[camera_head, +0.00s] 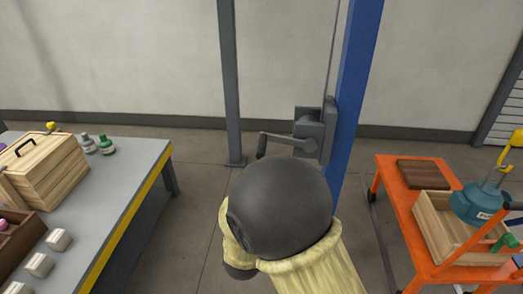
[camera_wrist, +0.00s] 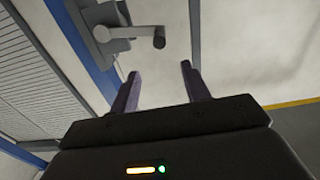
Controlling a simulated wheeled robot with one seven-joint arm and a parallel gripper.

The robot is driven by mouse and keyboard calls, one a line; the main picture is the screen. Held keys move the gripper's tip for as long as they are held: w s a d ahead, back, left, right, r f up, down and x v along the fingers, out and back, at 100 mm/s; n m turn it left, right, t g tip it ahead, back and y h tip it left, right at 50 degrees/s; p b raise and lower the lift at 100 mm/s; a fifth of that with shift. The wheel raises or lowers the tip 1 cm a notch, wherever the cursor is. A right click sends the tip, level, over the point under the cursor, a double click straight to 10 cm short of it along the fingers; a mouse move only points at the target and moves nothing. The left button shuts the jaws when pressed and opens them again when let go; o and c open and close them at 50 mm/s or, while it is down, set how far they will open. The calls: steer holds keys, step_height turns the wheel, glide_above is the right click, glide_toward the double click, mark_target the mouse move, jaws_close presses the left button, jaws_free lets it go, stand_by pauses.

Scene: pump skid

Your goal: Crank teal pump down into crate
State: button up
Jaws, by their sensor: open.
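The teal pump (camera_head: 478,203) is at the right in the head view, over the open wooden crate (camera_head: 433,220). A yellow hook (camera_head: 511,148) is at its top. I cannot tell whether the pump touches the crate. The grey winch (camera_head: 316,128) is on the blue post, with its crank arm (camera_head: 285,137) pointing left to a dark handle (camera_head: 262,146). In the wrist view the crank handle (camera_wrist: 159,38) is beyond and between my fingertips. My gripper (camera_wrist: 158,70) is open and empty, apart from the handle. My arm hides the gripper in the head view.
The blue post (camera_head: 357,75) and a grey post (camera_head: 231,80) stand near the winch. The orange cart (camera_head: 395,205) bears the crate and a brown board (camera_head: 427,174). At left, a grey bench (camera_head: 125,165) holds a wooden box (camera_head: 45,168), bottles and white blocks.

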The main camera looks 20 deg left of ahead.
mark_target(261, 149)
steer(key=p+x, duration=0.3)
steer(key=x, duration=1.4)
steer(key=shift+w+d, duration=0.1)
steer(key=shift+w, duration=0.15)
steer(key=shift+c, duration=0.5)
jaws_close()
